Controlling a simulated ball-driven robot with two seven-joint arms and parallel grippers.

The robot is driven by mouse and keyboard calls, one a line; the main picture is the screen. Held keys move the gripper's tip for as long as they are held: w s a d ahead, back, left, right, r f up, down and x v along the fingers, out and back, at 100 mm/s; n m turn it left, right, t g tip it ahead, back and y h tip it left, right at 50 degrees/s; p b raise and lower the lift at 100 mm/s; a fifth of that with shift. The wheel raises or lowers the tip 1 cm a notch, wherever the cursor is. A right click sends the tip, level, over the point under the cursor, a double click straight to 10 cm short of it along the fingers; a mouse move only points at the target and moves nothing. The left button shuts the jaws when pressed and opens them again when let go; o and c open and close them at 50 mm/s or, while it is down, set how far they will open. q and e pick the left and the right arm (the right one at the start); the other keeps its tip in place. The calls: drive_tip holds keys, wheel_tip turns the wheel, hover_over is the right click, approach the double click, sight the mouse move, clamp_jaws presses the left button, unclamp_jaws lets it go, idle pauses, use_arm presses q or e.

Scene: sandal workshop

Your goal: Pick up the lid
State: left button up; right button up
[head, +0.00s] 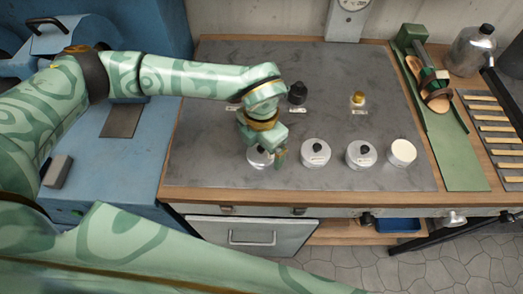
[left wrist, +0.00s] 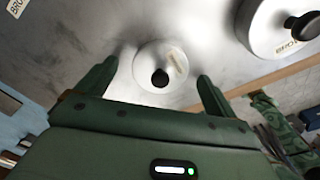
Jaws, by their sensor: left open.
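A pale round lid (head: 258,161) with a black knob sits on the grey metal worktop, partly hidden by my left gripper (head: 268,150) in the head view. In the left wrist view the lid (left wrist: 150,54) appears between the two green fingers of my left gripper (left wrist: 157,74), with a small label beside its knob. The fingers are open and point down at it; no contact shows. Two pale pots with black-knobbed lids (head: 316,152) (head: 361,153) stand to its right. A pot without a knob (head: 403,152) stands at the row's right end, its top plain white.
A black-topped bottle (head: 297,93) and a gold-topped one (head: 358,99) stand farther back on the worktop (head: 330,65). The worktop's middle is clear.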

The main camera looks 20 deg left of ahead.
use_arm(q)
drive_tip(key=shift+f, duration=0.35)
drive_tip(key=shift+r, duration=0.1)
drive_tip(key=c, duration=1)
